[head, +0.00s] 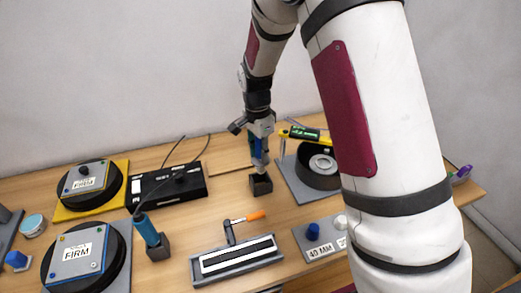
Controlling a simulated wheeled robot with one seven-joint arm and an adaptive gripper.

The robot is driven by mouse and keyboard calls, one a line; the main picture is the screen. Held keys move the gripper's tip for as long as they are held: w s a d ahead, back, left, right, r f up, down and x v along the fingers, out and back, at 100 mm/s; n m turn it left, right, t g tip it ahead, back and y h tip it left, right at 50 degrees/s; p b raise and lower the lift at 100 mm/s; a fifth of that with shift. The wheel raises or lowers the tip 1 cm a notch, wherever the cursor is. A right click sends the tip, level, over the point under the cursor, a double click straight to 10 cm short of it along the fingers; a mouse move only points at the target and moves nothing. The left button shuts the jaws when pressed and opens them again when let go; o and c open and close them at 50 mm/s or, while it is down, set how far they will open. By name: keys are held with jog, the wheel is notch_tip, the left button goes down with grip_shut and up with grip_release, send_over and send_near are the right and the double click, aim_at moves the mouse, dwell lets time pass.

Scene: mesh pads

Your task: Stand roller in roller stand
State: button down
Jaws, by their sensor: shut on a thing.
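My gripper (260,156) is near the table's middle in the head view, pointing down. It is shut on a slim blue-handled tool (257,147), which I take to be the roller; the fingers hide most of it. It looks about upright. A small dark square block (261,187), apparently the roller stand, is directly below my gripper. The tool's lower end meets the block's top in the picture. I cannot tell whether it is inside the block or just above it.
A teal corded tool (147,230) stands in another dark block (158,251). Round black pads (60,275) are left, a black box (170,188) behind, a dark ring (318,178) right. My arm hides the right side.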

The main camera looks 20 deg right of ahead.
aim_at(261, 170)
jog(key=shift+f+b, duration=1.1)
jog(key=shift+f, duration=2.95)
jog(key=c, duration=1.2)
grip_release()
jog(key=shift+c, duration=0.2)
